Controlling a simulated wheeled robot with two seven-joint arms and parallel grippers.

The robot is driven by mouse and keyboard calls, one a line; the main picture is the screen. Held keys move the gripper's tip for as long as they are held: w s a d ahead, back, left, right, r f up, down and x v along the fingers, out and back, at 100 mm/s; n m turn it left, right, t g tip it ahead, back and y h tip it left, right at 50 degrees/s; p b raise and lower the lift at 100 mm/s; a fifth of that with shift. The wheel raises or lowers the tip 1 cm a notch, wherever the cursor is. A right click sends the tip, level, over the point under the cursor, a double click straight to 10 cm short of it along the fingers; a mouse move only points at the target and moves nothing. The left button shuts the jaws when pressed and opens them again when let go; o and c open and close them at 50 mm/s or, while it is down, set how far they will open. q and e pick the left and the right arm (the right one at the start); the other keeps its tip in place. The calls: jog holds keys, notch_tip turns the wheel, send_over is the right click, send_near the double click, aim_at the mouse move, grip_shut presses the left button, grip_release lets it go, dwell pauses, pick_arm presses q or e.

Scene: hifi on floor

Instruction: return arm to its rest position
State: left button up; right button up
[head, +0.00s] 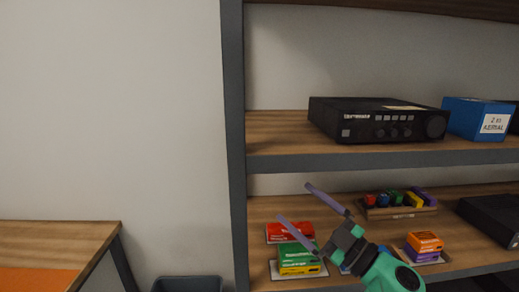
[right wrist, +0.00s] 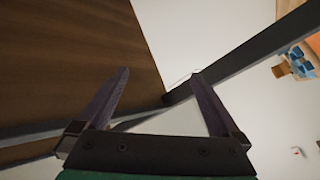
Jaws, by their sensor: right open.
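My right gripper (head: 303,211) is open and empty, its two purple fingers spread in front of the lower shelf (head: 455,200). Its green and grey arm comes in from the bottom of the head view. In the right wrist view both fingers (right wrist: 158,78) are apart with nothing between them. A brown wooden surface fills the upper left of that view, with a grey frame bar beyond the fingertips. My left gripper shows in neither view.
The black hi-fi unit (head: 375,121) and a blue box (head: 476,119) stand on the upper shelf (head: 275,130). Red (head: 285,232), green and yellow boxes lie behind the gripper. A grey shelf post (head: 234,150) rises to its left. A wooden table (head: 60,238) stands at far left.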

jog(key=w+d+f+m+t+h, duration=0.2)
jog(key=d+f+m+t+h, duration=0.2)
jog(key=d+f+m+h, duration=0.6)
jog(key=s+d+f+m+g+h, duration=0.5)
jog(key=s+d+f+g+h, duration=0.1)
jog(key=f, duration=0.4)
jog(key=s+a+f+g+y, duration=0.1)
jog(key=s+a+f+g, duration=0.1)
jog(key=s+f+g, duration=1.1)
jog(key=s+f+n+t, duration=0.1)
jog(key=s+f, duration=0.3)
jog(key=f, duration=0.8)
jog(key=s+f+t, duration=0.1)
jog(key=s+f, duration=0.2)
jog(key=f, duration=0.9)
jog(key=s+d+f+g, duration=0.1)
jog(key=s+d+f, duration=0.2)
jog(key=s+f, duration=1)
jog(key=s, duration=0.3)
jog(key=shift+s+f, duration=0.35)
